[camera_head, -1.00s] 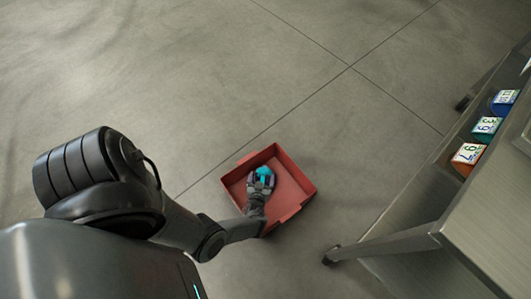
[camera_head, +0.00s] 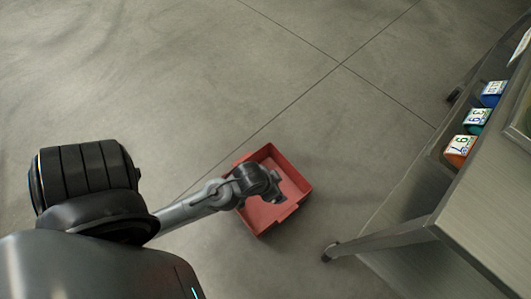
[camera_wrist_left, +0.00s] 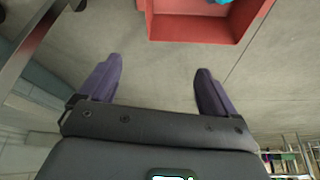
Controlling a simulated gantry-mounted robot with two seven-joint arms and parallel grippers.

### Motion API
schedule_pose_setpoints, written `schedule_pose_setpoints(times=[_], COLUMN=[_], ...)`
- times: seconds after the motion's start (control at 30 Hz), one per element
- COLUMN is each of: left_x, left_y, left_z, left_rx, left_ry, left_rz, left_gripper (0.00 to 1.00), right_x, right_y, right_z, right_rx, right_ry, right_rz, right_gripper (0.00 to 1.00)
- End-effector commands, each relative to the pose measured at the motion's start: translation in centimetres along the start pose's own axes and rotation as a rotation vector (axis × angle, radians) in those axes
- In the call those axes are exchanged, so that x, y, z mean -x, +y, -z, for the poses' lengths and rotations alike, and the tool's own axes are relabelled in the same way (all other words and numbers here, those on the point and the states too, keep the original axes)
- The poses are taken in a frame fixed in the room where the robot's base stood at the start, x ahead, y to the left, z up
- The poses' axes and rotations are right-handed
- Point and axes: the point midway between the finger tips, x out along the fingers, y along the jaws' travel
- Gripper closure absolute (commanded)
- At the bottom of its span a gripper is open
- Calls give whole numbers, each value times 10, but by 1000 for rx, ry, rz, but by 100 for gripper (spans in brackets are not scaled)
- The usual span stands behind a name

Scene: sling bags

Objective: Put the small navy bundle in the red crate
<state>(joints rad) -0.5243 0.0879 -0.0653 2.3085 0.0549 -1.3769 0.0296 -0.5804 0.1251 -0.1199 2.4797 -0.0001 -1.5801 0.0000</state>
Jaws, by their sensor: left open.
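The red crate (camera_head: 262,222) stands on the floor below my left arm. My left gripper (camera_head: 276,198) is above the crate's right part in the head view. In the left wrist view its two purple fingers (camera_wrist_left: 156,72) are spread with nothing between them. The crate's wall (camera_wrist_left: 190,28) shows beyond the fingertips, with a piece of a cyan thing (camera_wrist_left: 221,2) inside, cut off by the picture's edge. A blue bundle with a white number label (camera_head: 493,92) lies on the shelf at the right; I cannot tell whether it is the navy one. My right gripper is not seen.
A teal bundle (camera_head: 477,119) and an orange bundle (camera_head: 460,149), both labelled, lie in a row with the blue one. A metal table (camera_head: 490,220) with a slanted leg stands right of the crate. The floor behind and left of the crate is clear.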

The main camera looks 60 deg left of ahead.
Motion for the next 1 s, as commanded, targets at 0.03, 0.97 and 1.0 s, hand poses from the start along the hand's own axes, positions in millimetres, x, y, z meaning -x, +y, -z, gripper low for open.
schedule_pose_setpoints(times=[0.03, 0.97, 1.0], left_x=[17, 97, 107], left_y=[8, 23, 23], left_z=[-6, -6, -2], left_rx=[-42, -143, -143], left_ry=[-23, -91, -92], left_rz=[-12, -39, -38], left_gripper=[9, 9, 9], right_x=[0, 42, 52], right_y=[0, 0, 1], right_z=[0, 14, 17], right_rx=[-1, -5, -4], right_ry=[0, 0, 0], right_rz=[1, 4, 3], right_gripper=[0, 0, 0])
